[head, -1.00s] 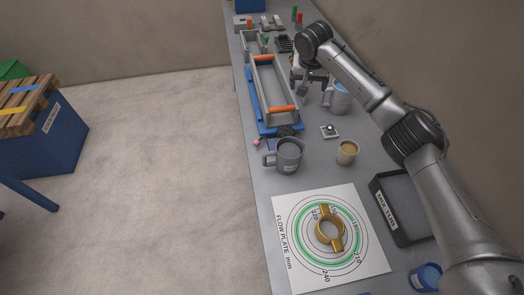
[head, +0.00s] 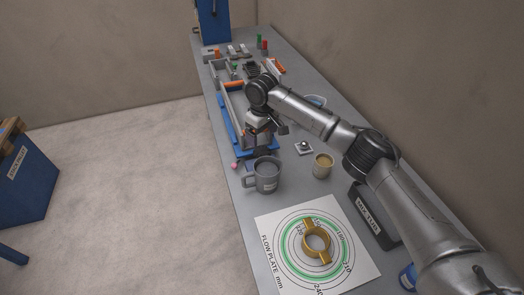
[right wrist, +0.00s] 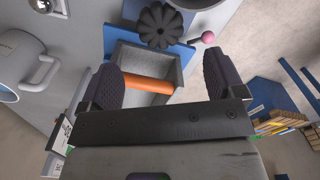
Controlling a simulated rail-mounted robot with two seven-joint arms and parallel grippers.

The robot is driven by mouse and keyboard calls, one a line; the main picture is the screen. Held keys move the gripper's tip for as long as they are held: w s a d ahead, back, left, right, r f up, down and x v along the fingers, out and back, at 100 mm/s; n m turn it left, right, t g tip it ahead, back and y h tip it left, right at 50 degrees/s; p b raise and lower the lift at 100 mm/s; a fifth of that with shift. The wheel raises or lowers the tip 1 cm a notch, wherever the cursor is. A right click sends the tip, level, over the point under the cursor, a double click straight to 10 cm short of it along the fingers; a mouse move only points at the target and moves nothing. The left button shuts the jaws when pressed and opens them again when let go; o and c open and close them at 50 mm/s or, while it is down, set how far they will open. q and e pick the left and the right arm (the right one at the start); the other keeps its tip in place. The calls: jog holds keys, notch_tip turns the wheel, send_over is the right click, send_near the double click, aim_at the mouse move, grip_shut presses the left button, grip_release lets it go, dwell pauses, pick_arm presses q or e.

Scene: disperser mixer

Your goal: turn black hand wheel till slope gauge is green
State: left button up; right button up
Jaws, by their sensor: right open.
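The black hand wheel (right wrist: 160,27) shows in the right wrist view as a lobed knob at the end of a grey trough (right wrist: 140,62) with an orange bar (right wrist: 148,84). My right gripper (right wrist: 163,62) is open and empty, its fingers apart over the trough, with the wheel beyond the fingertips. In the head view my right gripper (head: 262,138) is over the near end of the trough's blue base (head: 230,122) and hides the wheel there. I cannot make out a green reading on any slope gauge. My left gripper is not in view.
A grey mug (head: 265,177) stands close in front of the gripper. A tan cup (head: 322,166) and a small square plate with a round piece (head: 304,147) are to its right. A pink ball (right wrist: 208,37) sits beside the wheel. The flow plate sheet (head: 345,262) carries a brass ring (head: 317,243).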

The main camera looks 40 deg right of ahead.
aim_at(262, 151)
notch_tip(262, 151, down, 8)
jog(key=shift+r+b, duration=0.15)
jog(key=shift+b, duration=0.45)
jog(key=shift+c, duration=0.4)
jog(key=c, duration=0.8)
jog(key=m+p, duration=0.1)
jog(key=p, duration=0.3)
jog(key=m+p, duration=0.1)
jog(key=p, duration=0.3)
jog(key=shift+r, duration=0.35)
jog(key=shift+c, duration=0.2)
jog(key=shift+f+m+p, duration=0.15)
jog(key=shift+m+p, duration=0.25)
jog(key=shift+p, duration=0.1)
jog(key=shift+f, duration=0.15)
jog(key=o, duration=0.9)
